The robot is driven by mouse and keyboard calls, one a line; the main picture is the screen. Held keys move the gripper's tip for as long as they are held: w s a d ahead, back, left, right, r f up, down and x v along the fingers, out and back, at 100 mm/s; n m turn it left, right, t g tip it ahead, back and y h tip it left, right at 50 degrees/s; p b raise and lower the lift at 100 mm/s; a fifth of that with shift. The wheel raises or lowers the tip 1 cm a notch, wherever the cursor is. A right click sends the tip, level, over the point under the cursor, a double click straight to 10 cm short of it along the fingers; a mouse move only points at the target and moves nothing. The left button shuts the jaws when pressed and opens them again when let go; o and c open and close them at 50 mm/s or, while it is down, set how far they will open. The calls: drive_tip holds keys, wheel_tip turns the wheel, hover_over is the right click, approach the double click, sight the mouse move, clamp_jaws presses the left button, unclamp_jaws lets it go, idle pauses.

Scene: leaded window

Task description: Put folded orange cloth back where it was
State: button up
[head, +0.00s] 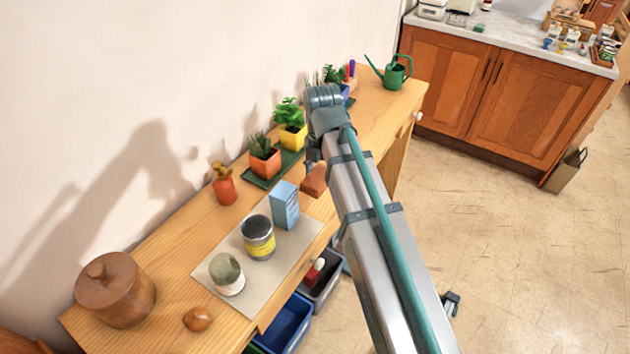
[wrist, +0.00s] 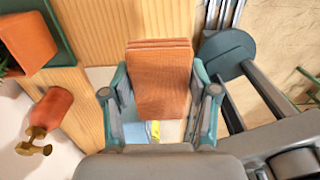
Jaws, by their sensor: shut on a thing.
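The folded orange cloth (wrist: 160,78) is between the two fingers of my gripper (wrist: 160,95) in the wrist view, with its stacked layers at the top edge. My gripper is shut on it and holds it over the wooden bench. In the head view the cloth (head: 314,180) shows as a small orange-brown block beside my arm, right of the plant pots and above the light blue box. My arm hides part of it and my fingers there. The wrist view shows the blue box partly hidden below the cloth.
A pale mat (head: 287,262) on the bench (head: 170,245) holds the light blue box (head: 285,205), a yellow-labelled can (head: 258,238) and a white pot (head: 226,274). A red-orange bottle (head: 223,185) and potted plants (head: 265,160) stand along the wall. Bins (head: 288,322) sit below the front edge.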

drive_tip(key=w+f, duration=0.2)
drive_tip(key=w+a+f+p, duration=0.1)
drive_tip(key=w+f, duration=0.2)
drive_tip(key=shift+a+f, duration=0.2)
drive_tip(key=shift+f, duration=0.15)
drive_tip(key=shift+w+f+p, duration=0.15)
drive_tip(key=shift+f+p, duration=0.1)
drive_tip(key=shift+f, duration=0.7)
drive_tip(key=shift+w+f+p, duration=0.1)
drive_tip(key=shift+f+p, duration=0.1)
drive_tip(key=shift+f, duration=0.7)
drive_tip(key=shift+f, duration=0.15)
drive_tip(key=o, duration=1.2)
wheel_tip(320, 180, up, 12)
drive_tip(key=shift+r+b, duration=0.2)
drive_tip(key=shift+b, duration=0.85)
